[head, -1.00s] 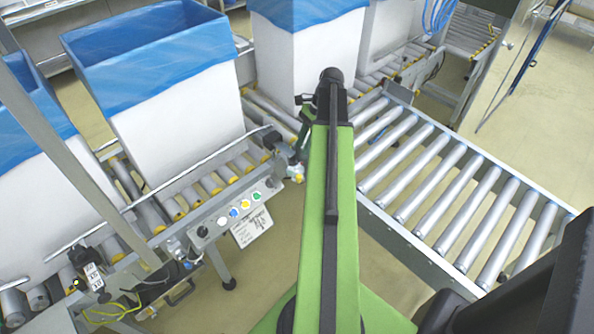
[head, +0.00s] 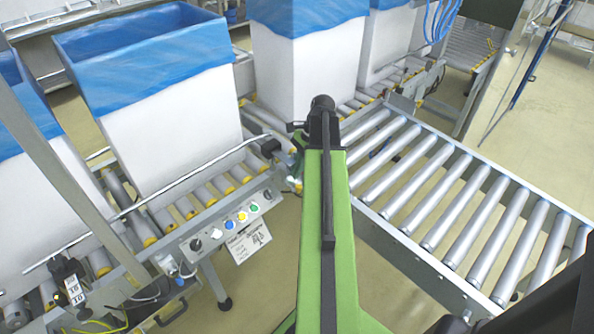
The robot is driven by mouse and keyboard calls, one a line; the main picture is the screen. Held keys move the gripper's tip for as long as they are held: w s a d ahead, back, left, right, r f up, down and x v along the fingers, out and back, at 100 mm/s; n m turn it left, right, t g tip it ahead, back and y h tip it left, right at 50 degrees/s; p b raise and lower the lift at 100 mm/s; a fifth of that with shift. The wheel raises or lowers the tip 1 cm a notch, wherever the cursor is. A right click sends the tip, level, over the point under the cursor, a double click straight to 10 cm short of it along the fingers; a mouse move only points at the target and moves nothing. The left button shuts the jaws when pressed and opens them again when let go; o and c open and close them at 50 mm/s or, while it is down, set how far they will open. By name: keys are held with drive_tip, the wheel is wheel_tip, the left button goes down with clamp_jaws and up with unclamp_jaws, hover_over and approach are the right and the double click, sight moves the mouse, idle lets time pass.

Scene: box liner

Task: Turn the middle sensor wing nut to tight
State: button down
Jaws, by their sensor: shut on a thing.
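My green arm (head: 325,240) reaches up the middle of the head view to a black joint (head: 322,108). My gripper is not visible; the arm seems to hide it. A dark sensor (head: 270,147) sits on the conveyor's side rail just left of the arm, with metal bracket parts (head: 291,165) beside it, partly covered by the arm. Another dark sensor with white labels (head: 68,275) is on the rail at the lower left. I cannot make out a wing nut or its setting on either.
Tall white boxes with blue liners (head: 170,130) (head: 305,70) stand on the roller conveyor. A control panel (head: 232,222) with coloured buttons hangs on its near side. An empty roller conveyor (head: 440,190) lies to the right. A grey post (head: 60,175) crosses the left side.

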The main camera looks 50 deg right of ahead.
drive_tip(key=shift+s+a+m+t, duration=0.15)
drive_tip(key=shift+m+t, duration=0.15)
drive_tip(key=shift+m, duration=0.6)
drive_tip(key=shift+m+h, duration=0.4)
drive_tip(key=shift+m, duration=0.3)
drive_tip(key=shift+t, duration=0.3)
drive_tip(key=c, duration=1.6)
unclamp_jaws()
